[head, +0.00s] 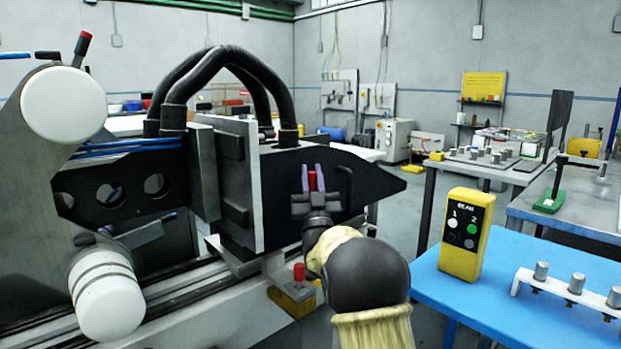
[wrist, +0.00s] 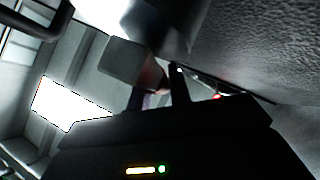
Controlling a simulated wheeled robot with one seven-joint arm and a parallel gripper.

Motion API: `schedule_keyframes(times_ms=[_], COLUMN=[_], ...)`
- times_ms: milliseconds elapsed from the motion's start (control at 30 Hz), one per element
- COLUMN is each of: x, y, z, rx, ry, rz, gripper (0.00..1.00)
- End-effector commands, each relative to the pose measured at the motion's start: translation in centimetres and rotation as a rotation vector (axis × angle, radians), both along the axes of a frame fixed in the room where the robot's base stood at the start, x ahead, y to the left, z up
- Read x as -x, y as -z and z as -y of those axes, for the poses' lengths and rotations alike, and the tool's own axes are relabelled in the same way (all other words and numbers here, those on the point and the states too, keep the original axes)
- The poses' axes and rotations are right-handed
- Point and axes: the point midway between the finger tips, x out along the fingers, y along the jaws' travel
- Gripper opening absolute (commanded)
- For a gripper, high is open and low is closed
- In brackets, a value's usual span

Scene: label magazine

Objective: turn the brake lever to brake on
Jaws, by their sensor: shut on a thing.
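My gripper (head: 313,181) is in front of the dark machine plate, its two purple fingers pointing up. A red handle (head: 312,182) shows between the fingers, and they are shut on it. I take it to be the grip of the brake lever; its pivot and any on/off marks are hidden behind my gripper and arm. In the wrist view my gripper (wrist: 160,95) is dark, with a blurred brownish part (wrist: 155,77) between its fingers, partly covered by a grey block.
A dark plate (head: 375,178) with a pointed right end is close behind my gripper. A red knob on a yellow base (head: 292,301) stands below left. Thick black hoses (head: 232,58) arch above. At right, a blue table (head: 430,290) carries a yellow control box (head: 466,235).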

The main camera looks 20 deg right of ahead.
Motion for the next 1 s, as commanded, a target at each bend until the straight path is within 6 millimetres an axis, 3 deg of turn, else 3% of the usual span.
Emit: schedule_keyframes(times_ms=[33,133,567,1000], x=[0.0,0.0,0.4,4.3], y=[0.3,0.2,0.7,5.1], z=[-0.1,-0.1,-0.2,-0.7], rx=[0.002,0.001,0.0,0.0], ry=[-0.001,-0.001,-0.001,-0.003], rz=[-0.003,-0.003,-0.004,-0.005], gripper=[0.24,0.41,0.41,0.41])
